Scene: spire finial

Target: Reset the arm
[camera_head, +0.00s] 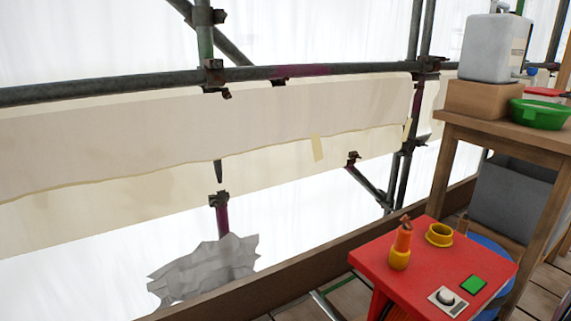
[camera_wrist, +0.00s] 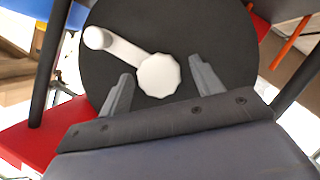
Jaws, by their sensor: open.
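My gripper (camera_wrist: 158,88) shows in the wrist view with its two grey fingers apart and nothing between them. Beyond the fingers is a round black disc with a white knobbed crank (camera_wrist: 158,75) on it. The crank's hub appears between the fingertips in the picture, but I cannot tell how far off it is. My arm and gripper do not show in the head view.
A red table (camera_head: 413,268) holds an orange and yellow piece (camera_head: 401,247), a yellow ring (camera_head: 439,235), a green square (camera_head: 474,284) and a dial plate (camera_head: 447,300). A wooden bench (camera_head: 500,135) bears a green bowl (camera_head: 540,113). Scaffold pipes (camera_head: 130,87) cross behind.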

